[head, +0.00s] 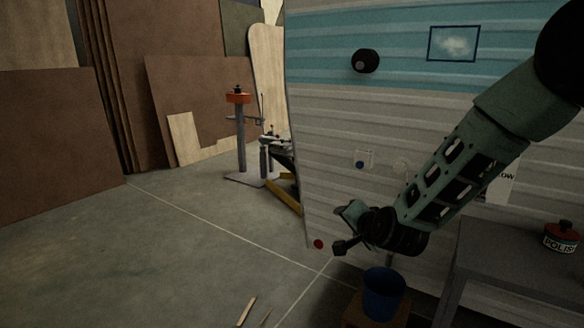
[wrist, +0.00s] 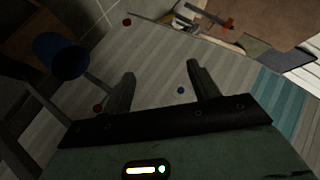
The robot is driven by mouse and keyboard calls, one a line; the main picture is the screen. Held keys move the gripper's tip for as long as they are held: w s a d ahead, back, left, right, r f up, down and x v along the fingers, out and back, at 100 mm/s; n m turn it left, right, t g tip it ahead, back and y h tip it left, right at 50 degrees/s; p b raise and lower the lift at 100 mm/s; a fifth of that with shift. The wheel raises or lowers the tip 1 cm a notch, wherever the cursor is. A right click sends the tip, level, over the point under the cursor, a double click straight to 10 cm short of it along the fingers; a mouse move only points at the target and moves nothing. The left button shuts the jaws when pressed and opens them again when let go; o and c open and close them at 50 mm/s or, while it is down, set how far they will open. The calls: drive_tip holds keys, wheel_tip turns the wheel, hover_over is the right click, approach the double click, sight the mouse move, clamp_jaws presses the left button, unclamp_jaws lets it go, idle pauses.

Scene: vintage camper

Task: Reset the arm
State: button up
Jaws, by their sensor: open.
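My arm reaches in from the right of the head view, bent down in front of the camper's ribbed side. My gripper (wrist: 160,85) is open in the wrist view, with two dark fingers apart and nothing between them. In the head view its fingers are partly hidden by the dark wrist parts, low at the middle right. The camper wall (head: 330,150), white below and teal above, lies behind it.
A blue bucket (head: 383,294) stands on a brown box below my gripper. A grey table (head: 510,258) with a polish tin (head: 561,237) is at right. A drill press (head: 240,140) and brown boards (head: 60,140) are at the back left. The left floor is mostly clear.

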drive_tip(key=s+a+r+n+g+y, duration=0.1)
drive_tip(key=s+a+n+g, duration=0.25)
drive_tip(key=s, duration=0.55)
drive_tip(key=s+a+r+n+g+y, duration=0.1)
drive_tip(key=s+a+n+g, duration=0.3)
drive_tip(key=s, duration=0.4)
drive_tip(key=s+d+r+n+g+h, duration=0.15)
drive_tip(key=s+d+n, duration=0.25)
drive_tip(key=s, duration=0.8)
drive_tip(key=s+d+n+g+h, duration=0.3)
drive_tip(key=s+n, duration=0.2)
drive_tip(key=s, duration=0.7)
wheel_tip(320, 180, up, 22)
drive_tip(key=w+p, duration=0.1)
drive_tip(key=p, duration=2)
drive_tip(key=shift+p, duration=0.35)
drive_tip(key=shift+f+m, duration=0.15)
drive_tip(key=shift+m, duration=0.1)
